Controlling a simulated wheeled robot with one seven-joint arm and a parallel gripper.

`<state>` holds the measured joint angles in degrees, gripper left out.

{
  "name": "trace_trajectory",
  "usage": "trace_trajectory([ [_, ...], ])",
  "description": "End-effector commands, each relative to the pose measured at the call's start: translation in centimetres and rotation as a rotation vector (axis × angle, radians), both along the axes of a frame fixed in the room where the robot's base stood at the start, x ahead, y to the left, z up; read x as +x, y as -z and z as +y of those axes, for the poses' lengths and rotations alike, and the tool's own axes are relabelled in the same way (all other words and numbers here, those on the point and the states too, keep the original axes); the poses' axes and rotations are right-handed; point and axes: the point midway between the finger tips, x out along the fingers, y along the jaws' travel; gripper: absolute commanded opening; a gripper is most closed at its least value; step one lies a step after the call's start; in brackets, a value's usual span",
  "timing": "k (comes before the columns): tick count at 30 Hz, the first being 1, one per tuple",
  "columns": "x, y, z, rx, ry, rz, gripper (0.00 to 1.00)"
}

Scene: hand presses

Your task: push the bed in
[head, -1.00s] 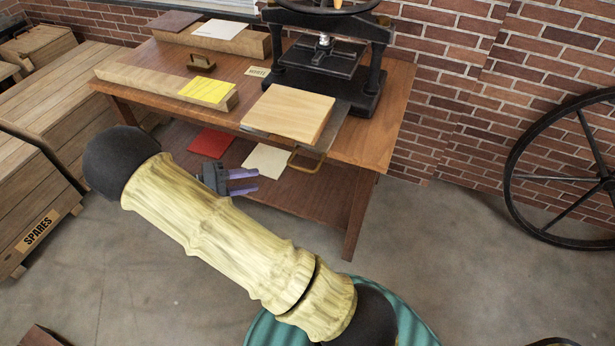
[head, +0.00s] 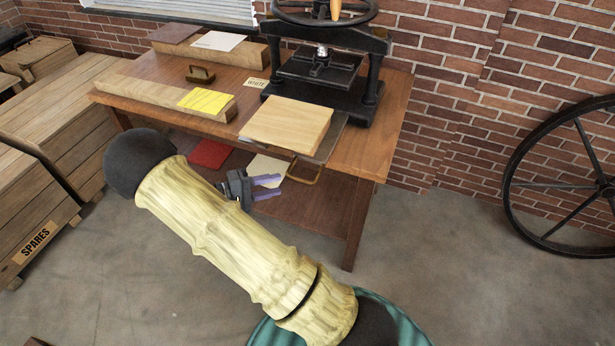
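The black hand press (head: 322,70) stands at the back right of the wooden table. Its bed (head: 328,140) is a dark flat plate that sticks out toward the front of the table, with a pale wooden board (head: 288,125) lying on it. A brass-coloured handle (head: 305,172) hangs at the bed's front end. My gripper (head: 267,187) is in front of the table, left of the handle and apart from it. Its two purple fingers point right with a gap between them, and nothing is seen between them.
A yellow sheet (head: 206,101) lies on a long wooden block at the table's left. A "WHITE" label (head: 256,83) lies behind the board. Red (head: 210,153) and cream sheets (head: 267,169) lie on the lower shelf.

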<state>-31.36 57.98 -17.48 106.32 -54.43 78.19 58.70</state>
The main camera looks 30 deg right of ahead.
Motion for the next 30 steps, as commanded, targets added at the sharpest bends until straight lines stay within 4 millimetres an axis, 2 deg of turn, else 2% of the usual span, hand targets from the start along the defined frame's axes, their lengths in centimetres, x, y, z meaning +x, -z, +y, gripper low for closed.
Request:
trace_trajectory([
  [3, -0.4, 0.3, -2.2, 0.000, 0.004, 0.003, 0.33],
  [16, -1.3, 1.4, -9.3, -0.001, 0.006, 0.002, 0.33],
  [21, -1.5, 1.6, -10.4, 0.001, 0.006, 0.001, 0.33],
  [28, -1.5, 1.6, -10.4, 0.001, 0.005, 0.001, 0.33],
  [29, -1.5, 1.6, -10.4, 0.001, 0.005, 0.001, 0.31],
  [30, -1.5, 1.6, -10.4, 0.001, 0.005, 0.001, 0.23],
])
